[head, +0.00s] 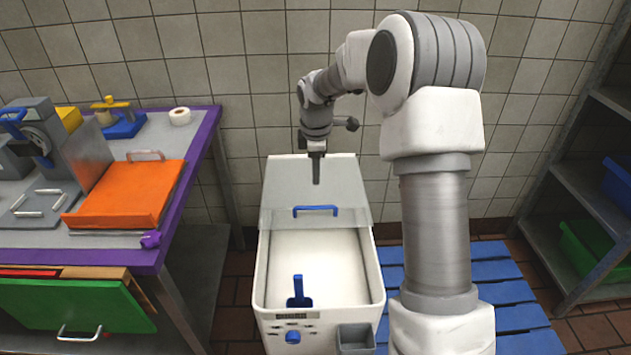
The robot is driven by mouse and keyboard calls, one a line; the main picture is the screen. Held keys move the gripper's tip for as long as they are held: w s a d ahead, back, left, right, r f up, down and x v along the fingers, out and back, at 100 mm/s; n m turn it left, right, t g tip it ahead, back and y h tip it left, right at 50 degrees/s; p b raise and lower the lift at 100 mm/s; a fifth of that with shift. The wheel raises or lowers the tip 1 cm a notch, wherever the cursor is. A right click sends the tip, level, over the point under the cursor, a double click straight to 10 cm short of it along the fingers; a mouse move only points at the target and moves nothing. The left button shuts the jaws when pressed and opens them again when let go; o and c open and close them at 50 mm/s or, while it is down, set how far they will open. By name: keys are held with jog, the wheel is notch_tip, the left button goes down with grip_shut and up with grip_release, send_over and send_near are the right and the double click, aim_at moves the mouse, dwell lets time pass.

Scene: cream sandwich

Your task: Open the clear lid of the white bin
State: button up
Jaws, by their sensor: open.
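The white bin (262,290) stands on the floor in the middle. A pale cover (290,178) slopes over its back part. A blue handle (316,210) sits near the front edge of this cover, on a see-through strip. The outline of the clear lid is faint, and I cannot tell how far it reaches over the bin's front. White contents and a blue scoop (299,293) show in the front part. My gripper (316,180) points down over the back cover, behind the blue handle and apart from it. It is open and holds nothing; its fingers look small and dark.
A purple-edged table (195,150) with an orange board (130,195) stands at the left. A green panel (70,305) is below it. A blue pallet (505,275) lies right of the bin, and a grey shelf (590,200) stands far right. A tiled wall is behind.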

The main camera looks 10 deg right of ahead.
jog(key=shift+s+r, duration=0.15)
jog(key=shift+r, duration=0.55)
jog(key=shift+s+r, duration=0.15)
jog(key=shift+r, duration=0.55)
jog(key=s+a+r+m+t+p, duration=0.3)
jog(key=s+r+m, duration=0.5)
jog(key=s+r, duration=0.95)
jog(key=s+r+m+p, duration=0.3)
jog(key=s+m, duration=0.4)
jog(key=s, duration=1)
jog(key=shift+d+r+m+p, duration=0.15)
jog(key=shift+d+m+p, duration=0.2)
jog(key=shift+p, duration=0.55)
